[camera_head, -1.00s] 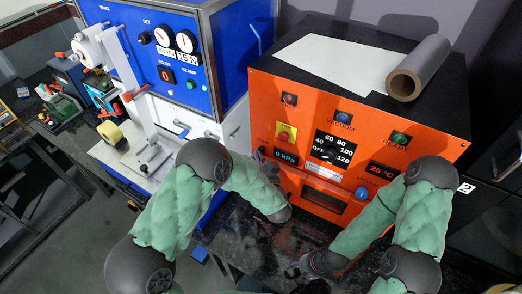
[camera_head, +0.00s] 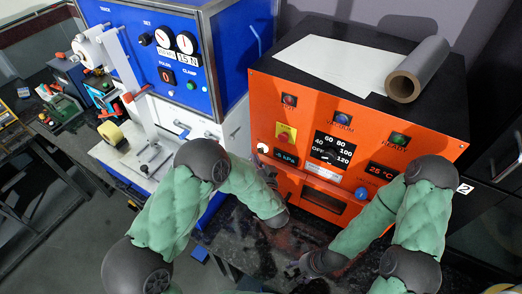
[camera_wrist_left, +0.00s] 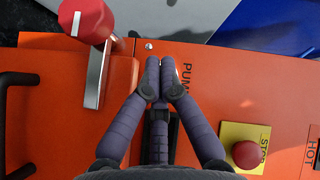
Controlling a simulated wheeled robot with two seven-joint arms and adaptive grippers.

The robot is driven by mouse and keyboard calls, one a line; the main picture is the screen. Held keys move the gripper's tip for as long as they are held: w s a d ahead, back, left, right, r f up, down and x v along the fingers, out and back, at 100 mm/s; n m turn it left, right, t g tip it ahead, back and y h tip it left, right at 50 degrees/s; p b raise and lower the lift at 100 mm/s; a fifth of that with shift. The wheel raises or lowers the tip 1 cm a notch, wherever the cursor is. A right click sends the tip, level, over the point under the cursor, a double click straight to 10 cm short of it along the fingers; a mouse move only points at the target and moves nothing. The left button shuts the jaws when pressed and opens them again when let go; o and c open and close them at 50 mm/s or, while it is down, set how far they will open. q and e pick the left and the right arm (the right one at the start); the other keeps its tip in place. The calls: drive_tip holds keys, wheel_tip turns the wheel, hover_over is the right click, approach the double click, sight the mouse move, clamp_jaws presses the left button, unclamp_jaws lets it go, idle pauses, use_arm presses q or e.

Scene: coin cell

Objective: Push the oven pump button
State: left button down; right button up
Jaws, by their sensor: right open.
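The orange oven (camera_head: 345,125) stands at the right in the head view. A round white button (camera_head: 262,148) shows at the left of its front, beside the kPa display (camera_head: 286,158). My left gripper (camera_head: 267,170) is just below and right of this button, close to the oven front. In the left wrist view, my left gripper (camera_wrist_left: 160,62) has its fingertips together, beside the PUMP label (camera_wrist_left: 187,80). The fingers hide part of the panel there, and contact cannot be told. My right gripper (camera_head: 294,270) is low over the dark bench, apart from the oven and empty.
A red stop button on a yellow plate (camera_wrist_left: 228,132) is near the left gripper. A red-knobbed lever (camera_wrist_left: 96,75) stands out at the other side. A blue machine (camera_head: 225,50) stands left of the oven.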

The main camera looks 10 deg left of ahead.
use_arm(q)
drive_tip(key=s+a+p, duration=0.1)
drive_tip(key=s+a, duration=0.1)
drive_tip(key=s, duration=0.3)
drive_tip(key=shift+s, duration=0.3)
